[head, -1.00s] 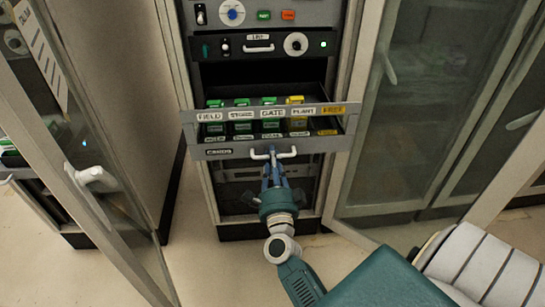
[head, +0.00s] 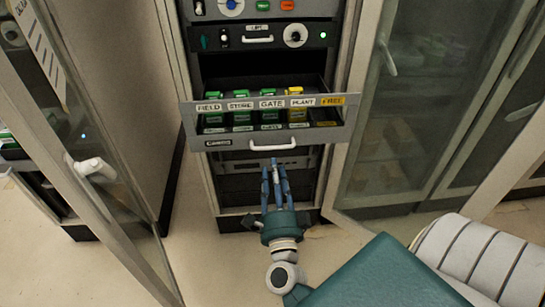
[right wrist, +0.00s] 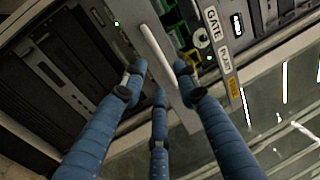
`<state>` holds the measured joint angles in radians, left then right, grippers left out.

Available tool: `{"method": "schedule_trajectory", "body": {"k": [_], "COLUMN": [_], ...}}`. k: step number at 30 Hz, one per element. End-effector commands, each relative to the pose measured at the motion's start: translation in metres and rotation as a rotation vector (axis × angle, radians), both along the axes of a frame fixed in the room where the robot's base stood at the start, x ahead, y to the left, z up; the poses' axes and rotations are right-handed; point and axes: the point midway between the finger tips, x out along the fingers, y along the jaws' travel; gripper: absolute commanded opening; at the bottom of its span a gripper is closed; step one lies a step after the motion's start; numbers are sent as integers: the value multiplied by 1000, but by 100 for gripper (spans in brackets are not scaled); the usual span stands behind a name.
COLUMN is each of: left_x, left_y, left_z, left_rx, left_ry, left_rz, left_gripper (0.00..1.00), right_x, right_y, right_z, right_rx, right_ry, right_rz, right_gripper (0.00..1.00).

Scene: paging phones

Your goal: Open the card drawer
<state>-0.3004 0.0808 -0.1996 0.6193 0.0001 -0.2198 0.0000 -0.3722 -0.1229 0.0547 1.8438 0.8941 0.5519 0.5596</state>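The card drawer (head: 222,143) stands pulled out of the rack, its grey front forward of the cabinet frame. Its labels read FIELD, STORE, GATE, PLANT and FREE. Green cards (head: 240,117) and a yellow card (head: 296,112) stand inside; the slot behind FREE looks dark. The white handle (head: 272,146) on the drawer front is free. My right gripper (head: 274,168) is just below and in front of the handle, with its blue fingers apart and nothing between them. In the right wrist view the handle (right wrist: 156,55) lies beyond the open fingertips (right wrist: 160,88). My left gripper is out of view.
A panel (head: 260,37) with a knob and a green light sits above the drawer. An open glass door (head: 110,200) stands at the left, and glass-fronted cabinets (head: 420,110) stand at the right. Bare floor (head: 215,270) lies in front of the rack.

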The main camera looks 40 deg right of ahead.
Motion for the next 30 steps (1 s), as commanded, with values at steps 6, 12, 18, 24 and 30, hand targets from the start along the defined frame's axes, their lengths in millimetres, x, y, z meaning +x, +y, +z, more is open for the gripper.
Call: {"method": "schedule_trajectory", "body": {"k": [6, 12, 18, 24, 30], "left_x": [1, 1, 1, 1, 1], "left_y": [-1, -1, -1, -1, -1], "left_z": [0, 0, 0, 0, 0], "left_rx": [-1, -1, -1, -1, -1], "left_ry": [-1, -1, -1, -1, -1], "left_rz": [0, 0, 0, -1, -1], "left_gripper": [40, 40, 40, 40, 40], "right_x": [-26, -32, -31, -31, -24], "right_y": [16, 20, 20, 20, 33], "right_z": [-6, -6, -6, -7, -30], "right_rx": [0, 1, 0, 0, -44], "right_ry": [0, -3, -2, -2, 68], "right_rz": [1, 0, 0, 0, 42], "right_gripper": [30, 30, 30, 30, 30]}}
